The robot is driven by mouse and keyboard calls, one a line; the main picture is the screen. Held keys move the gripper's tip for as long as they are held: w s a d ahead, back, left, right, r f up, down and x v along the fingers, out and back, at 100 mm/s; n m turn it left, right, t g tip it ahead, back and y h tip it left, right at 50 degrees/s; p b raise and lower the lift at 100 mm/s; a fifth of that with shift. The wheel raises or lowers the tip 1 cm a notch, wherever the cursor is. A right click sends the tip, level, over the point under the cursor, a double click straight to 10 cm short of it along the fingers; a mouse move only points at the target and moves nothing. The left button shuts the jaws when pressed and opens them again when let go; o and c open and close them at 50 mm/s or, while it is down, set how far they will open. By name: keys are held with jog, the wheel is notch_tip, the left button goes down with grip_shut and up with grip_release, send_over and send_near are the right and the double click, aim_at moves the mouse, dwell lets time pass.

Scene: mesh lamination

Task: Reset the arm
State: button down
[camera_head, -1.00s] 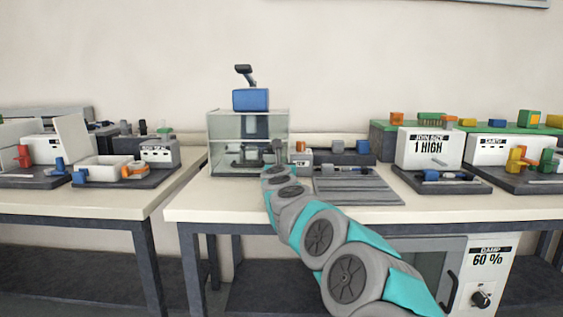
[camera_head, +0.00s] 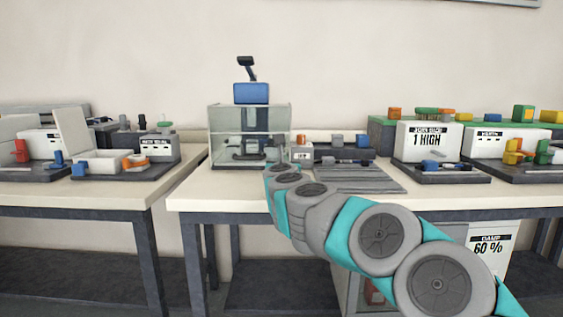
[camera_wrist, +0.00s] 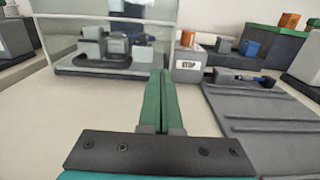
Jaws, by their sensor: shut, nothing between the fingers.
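My arm (camera_head: 318,215) reaches from the lower right over the middle table. My gripper (camera_wrist: 163,74) shows in the wrist view with its two green fingers together and nothing between them. It points toward the base of a clear glass-sided case (camera_wrist: 58,40), with bare table top in front of it. The case also shows in the head view (camera_head: 222,122), with grey equipment inside and a blue block (camera_head: 250,94) on top. In the head view the fingertips are hard to make out against the table.
A grey ribbed tray (camera_head: 360,180) lies right of my gripper. A small labelled box (camera_wrist: 187,65) with an orange knob stands behind it. Left (camera_head: 80,190) and right tables carry other machines. A cabinet marked 60 % (camera_head: 490,245) sits under the table at right.

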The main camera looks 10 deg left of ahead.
jog(key=v, duration=0.5)
jog(key=shift+s+b, duration=0.3)
jog(key=s+a+r+n+g+y+p, duration=0.1)
jog(key=s+r+n+g+y, duration=0.1)
jog(key=s+n+y, duration=0.35)
jog(key=s+a+r+n+g+y+p, duration=0.1)
jog(key=s+r+n+g+y, duration=0.1)
jog(key=s+n, duration=0.65)
jog(key=s+d+f+n+g+h+p, duration=0.1)
jog(key=s+d+f+n+g+h, duration=0.3)
jog(key=s+d+f+n, duration=0.65)
jog(key=s+d+f+n+g+h+p, duration=0.1)
jog(key=s+d+f+n+g+h, duration=0.2)
jog(key=s+d+f+n+g, duration=0.75)
jog(key=s+d+f+m+h, duration=0.1)
jog(key=s+d+f+h, duration=0.3)
jog(key=s+d+f, duration=0.6)
jog(key=s+d+g, duration=0.1)
jog(key=s+d, duration=0.2)
jog(key=s, duration=0.1)
jog(key=shift+s+d+f+m+p, duration=0.2)
jog(key=shift+s+f+m+p, duration=0.1)
jog(key=shift+h, duration=0.25)
